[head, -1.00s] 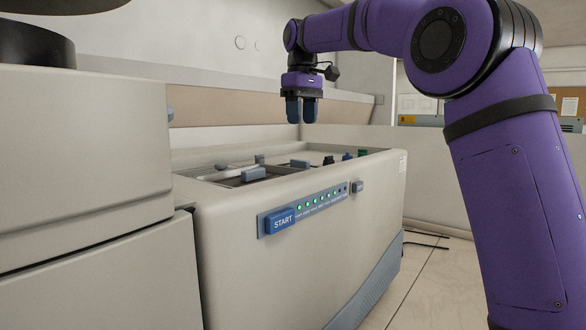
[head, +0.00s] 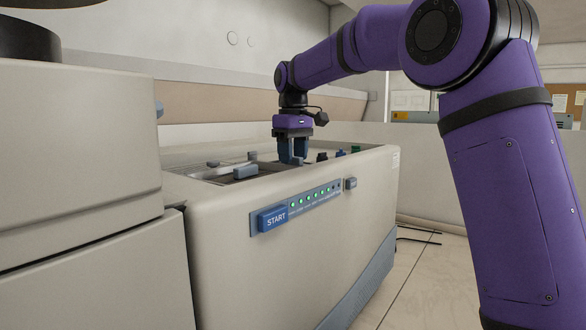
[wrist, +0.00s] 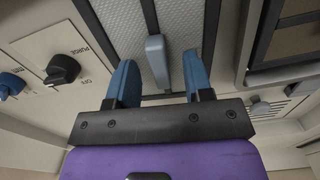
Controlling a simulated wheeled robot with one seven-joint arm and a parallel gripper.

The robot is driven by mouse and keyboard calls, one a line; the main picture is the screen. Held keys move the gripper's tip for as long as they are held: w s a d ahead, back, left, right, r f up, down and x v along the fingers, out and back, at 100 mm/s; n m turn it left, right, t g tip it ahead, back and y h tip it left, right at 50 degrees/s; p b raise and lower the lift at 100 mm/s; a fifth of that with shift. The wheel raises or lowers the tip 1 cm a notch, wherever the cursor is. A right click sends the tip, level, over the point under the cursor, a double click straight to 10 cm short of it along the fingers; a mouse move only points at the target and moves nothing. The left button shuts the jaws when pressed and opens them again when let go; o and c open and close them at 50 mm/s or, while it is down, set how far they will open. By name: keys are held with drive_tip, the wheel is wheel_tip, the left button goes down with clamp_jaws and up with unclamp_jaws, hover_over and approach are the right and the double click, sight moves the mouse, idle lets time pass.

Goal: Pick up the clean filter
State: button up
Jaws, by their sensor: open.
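What looks like the clean filter (wrist: 183,22) is a pale grey mesh panel with a blue-grey upright handle (wrist: 157,60) in the wrist view. My gripper (wrist: 161,60) is open, with one blue finger on each side of the handle and visible gaps between. In the head view my gripper (head: 293,156) points straight down at the machine's top, low over this handle, which it partly hides. I cannot tell how deep the fingertips reach along the handle.
A dark-framed recess (wrist: 285,40) lies right of the mesh in the wrist view. A black PURGE knob (wrist: 62,69) and a blue knob (wrist: 12,84) are at left. Another blue-grey handle (head: 245,172) stands left of my gripper in the head view. The START button (head: 272,218) is on the front.

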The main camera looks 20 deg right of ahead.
drive_tip(key=shift+f, duration=0.3)
clamp_jaws()
drive_tip(key=shift+r, duration=0.1)
